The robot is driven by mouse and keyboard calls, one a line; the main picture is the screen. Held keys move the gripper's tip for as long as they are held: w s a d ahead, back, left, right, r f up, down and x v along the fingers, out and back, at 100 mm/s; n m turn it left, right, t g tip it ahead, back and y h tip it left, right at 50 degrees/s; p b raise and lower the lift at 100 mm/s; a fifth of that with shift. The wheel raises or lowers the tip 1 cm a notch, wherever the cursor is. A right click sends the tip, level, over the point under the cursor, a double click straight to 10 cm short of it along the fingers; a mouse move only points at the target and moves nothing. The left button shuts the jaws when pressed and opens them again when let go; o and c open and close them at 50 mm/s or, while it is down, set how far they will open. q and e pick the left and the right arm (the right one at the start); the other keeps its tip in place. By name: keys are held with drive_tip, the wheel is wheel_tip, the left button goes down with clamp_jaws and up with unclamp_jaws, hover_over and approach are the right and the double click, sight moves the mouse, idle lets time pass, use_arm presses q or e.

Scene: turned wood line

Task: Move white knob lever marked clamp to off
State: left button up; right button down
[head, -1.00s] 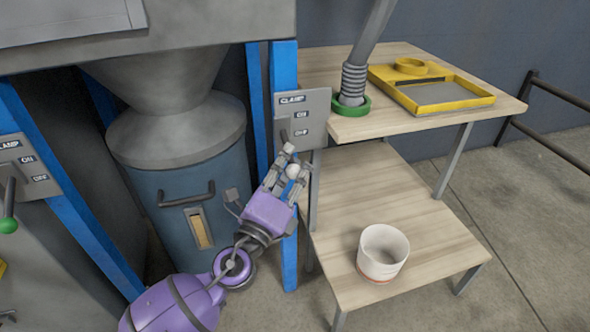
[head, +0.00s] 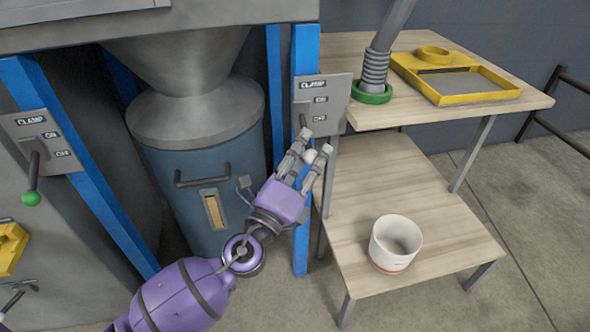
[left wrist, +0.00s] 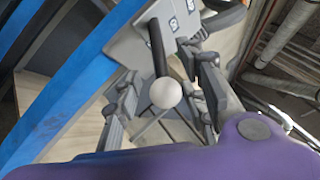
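The grey clamp panel (head: 338,88) with CLAMP, ON and OFF labels is on a blue post in the head view. Its dark lever (head: 303,120) points down and ends in a white knob (head: 311,156). My left gripper (head: 315,143) is open, with its fingers on both sides of the knob. In the left wrist view the white knob (left wrist: 165,93) sits between the spread fingers (left wrist: 163,98), with a visible gap on each side. The lever (left wrist: 158,45) runs from the knob up to the panel. My right gripper is not in view.
A second clamp panel with a green knob lever (head: 31,198) is at the left. A two-level wooden table (head: 445,225) stands to the right, with a white pot (head: 395,243) below and a yellow tray (head: 470,98) above. A blue post (head: 303,240) stands beside my gripper.

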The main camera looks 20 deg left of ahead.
use_arm(q)
drive_tip(key=v, duration=1.1)
